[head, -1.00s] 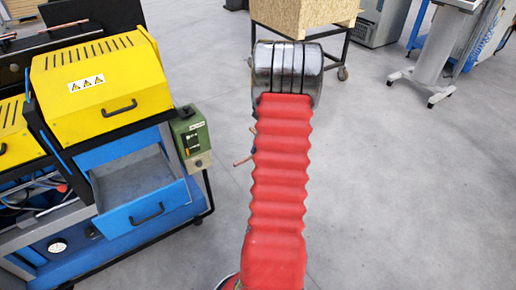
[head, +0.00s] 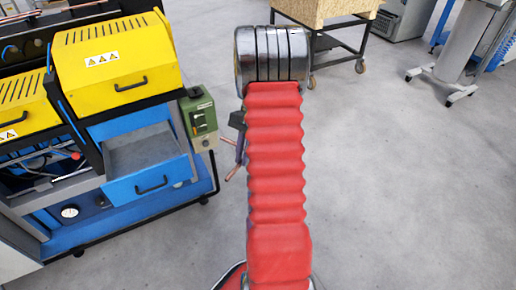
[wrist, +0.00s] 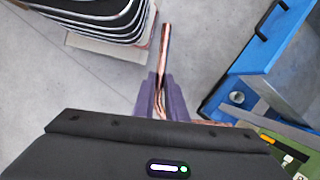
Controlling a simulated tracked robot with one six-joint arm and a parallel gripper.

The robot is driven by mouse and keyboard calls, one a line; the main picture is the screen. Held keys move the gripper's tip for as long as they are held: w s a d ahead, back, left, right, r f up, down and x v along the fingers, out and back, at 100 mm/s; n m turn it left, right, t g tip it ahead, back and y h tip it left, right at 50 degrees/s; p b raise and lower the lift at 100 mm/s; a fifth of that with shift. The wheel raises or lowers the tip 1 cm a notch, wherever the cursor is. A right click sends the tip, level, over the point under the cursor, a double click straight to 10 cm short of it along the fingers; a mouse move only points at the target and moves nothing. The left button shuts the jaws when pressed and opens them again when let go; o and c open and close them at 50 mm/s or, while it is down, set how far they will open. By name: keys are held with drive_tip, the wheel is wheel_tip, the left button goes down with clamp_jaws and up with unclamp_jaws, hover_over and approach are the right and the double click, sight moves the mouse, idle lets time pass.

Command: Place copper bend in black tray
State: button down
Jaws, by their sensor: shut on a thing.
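My gripper (wrist: 162,98), with purple fingers, is shut on the copper bend (wrist: 164,62) in the wrist view. A straight copper length sticks out past the fingertips, and a copper part also shows between the fingers. In the head view my gripper (head: 240,150) is partly hidden behind my red arm sleeve. Copper ends of the bend (head: 232,173) show just left of the sleeve, above the floor in that picture. I cannot make out a black tray in either view.
A blue and yellow machine (head: 118,72) stands at the left, with an open blue drawer (head: 150,183) and a green control box (head: 200,115). The drawer also shows in the wrist view (wrist: 255,55). A wooden box (head: 325,10) on a wheeled stand is at the back. Grey floor at right is clear.

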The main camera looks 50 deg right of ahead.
drive_tip(key=w+a+f+n+g+h, duration=0.1)
drive_tip(key=w+a+n, duration=0.3)
drive_tip(key=a, duration=0.7)
drive_tip(key=w+a+f+n+g+h, duration=0.1)
drive_tip(key=w+a+f+n+h, duration=0.1)
drive_tip(key=w+a+f+n, duration=0.2)
drive_tip(key=w+a+f+n+g+h, duration=0.1)
drive_tip(key=w+a+n, duration=0.4)
drive_tip(key=a, duration=1.4)
drive_tip(key=f+n+g, duration=0.1)
drive_tip(key=n, duration=0.2)
drive_tip(key=shift+w+f+n, duration=0.15)
drive_tip(key=shift+f+n, duration=0.05)
drive_tip(key=shift+n, duration=0.1)
drive_tip(key=shift+a, duration=0.1)
